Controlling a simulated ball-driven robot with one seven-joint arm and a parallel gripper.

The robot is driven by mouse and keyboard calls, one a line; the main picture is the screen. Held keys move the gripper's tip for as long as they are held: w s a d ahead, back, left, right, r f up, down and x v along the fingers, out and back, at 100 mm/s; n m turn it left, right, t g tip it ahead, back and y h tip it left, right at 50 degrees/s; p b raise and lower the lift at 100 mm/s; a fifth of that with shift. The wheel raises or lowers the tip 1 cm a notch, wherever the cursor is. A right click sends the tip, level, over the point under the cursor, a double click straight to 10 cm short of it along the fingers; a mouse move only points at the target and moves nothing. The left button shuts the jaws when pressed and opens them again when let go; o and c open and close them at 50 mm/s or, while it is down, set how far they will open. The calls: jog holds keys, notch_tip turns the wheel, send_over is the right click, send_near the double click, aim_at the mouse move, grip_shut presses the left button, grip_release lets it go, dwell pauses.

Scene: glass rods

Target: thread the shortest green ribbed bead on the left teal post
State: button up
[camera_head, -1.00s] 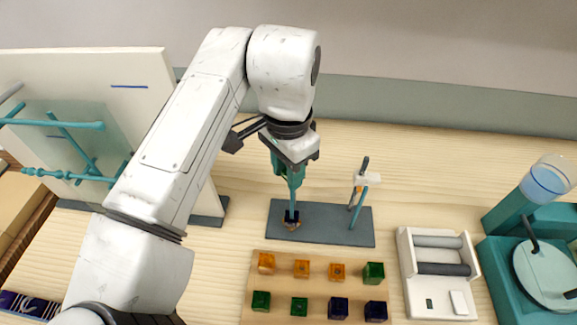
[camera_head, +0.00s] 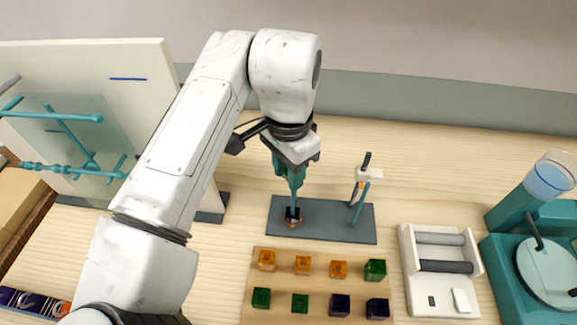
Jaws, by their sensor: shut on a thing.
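The left teal post (camera_head: 295,198) stands on a dark grey base plate (camera_head: 330,222). A dark blue bead (camera_head: 292,213) and an orange bead (camera_head: 294,223) sit low around it. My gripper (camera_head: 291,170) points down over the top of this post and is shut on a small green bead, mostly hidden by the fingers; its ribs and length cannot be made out. Loose green beads stand on the wooden board: one at the right of the back row (camera_head: 375,270), two in the front row (camera_head: 261,298) (camera_head: 300,303).
A second teal post (camera_head: 360,198), tilted, with a white clip, stands at the plate's right. Orange (camera_head: 302,265) and dark blue beads (camera_head: 340,305) share the wooden board (camera_head: 318,283). A white roller tray (camera_head: 408,270) and teal machine (camera_head: 510,265) are right. A white panel with teal rods (camera_head: 60,118) is left.

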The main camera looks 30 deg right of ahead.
jog(key=shift+f+b, duration=1.9)
jog(key=shift+f, duration=1.5)
jog(key=o, duration=1.1)
notch_tip(320, 180, up, 11)
jog(key=shift+f, duration=0.1)
